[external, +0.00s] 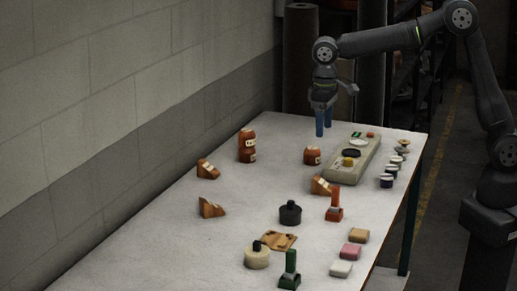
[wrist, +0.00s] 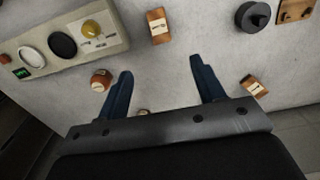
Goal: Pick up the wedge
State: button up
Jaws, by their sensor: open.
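My gripper (external: 324,124) is open and empty, fingers pointing down above the far part of the table. In the wrist view, a wedge (wrist: 158,25) lies beyond the gap between the blue fingertips (wrist: 161,68). Another wedge (wrist: 254,86) lies right of the right finger. No wedge is between the fingers.
The control panel (external: 350,172) stands right of centre; a round brown piece (external: 312,156) sits beside it. Stacked brown pieces (external: 247,152) stand near the wall. A black knobbed cylinder (external: 290,213), red stamp (external: 334,206) and green stamp (external: 290,272) stand nearer. The left-middle table is mostly clear.

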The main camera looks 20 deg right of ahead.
send_over(320, 180)
jog(key=f, duration=1.2)
jog(key=shift+s+d+f, duration=0.1)
jog(key=shift+s+f, duration=0.2)
jog(key=shift+s, duration=0.1)
jog(key=shift+w+f, duration=0.2)
jog(key=shift+f, duration=1.15)
jog(key=shift+w+f, duration=0.2)
jog(key=shift+f, duration=1.15)
jog(key=c, duration=1.1)
